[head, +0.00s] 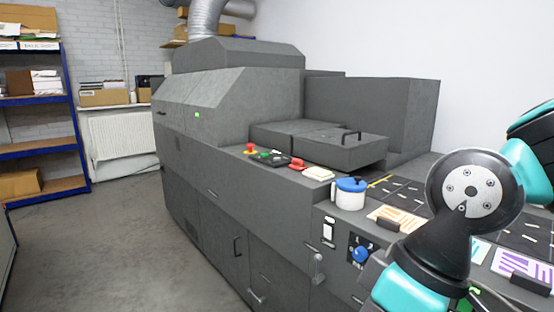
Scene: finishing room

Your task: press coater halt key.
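The large grey machine, which looks like the coater (225,110), fills the middle of the head view. On its front ledge is a small red knob on a yellow base (250,149), which looks like a halt key; no label on it is readable. To its right are a small green button (264,154), a dark block (281,159) and another red item (297,163), too small to tell apart surely. My arm is at the right edge, well apart from these keys. The gripper itself does not show.
A white pot with a blue lid (350,197) and a pale pad (318,174) stand on the ledge. A blue knob (360,254) and a lever (318,268) stick out of the front panel. Open floor (110,245) lies left; blue shelving (72,130) stands beyond.

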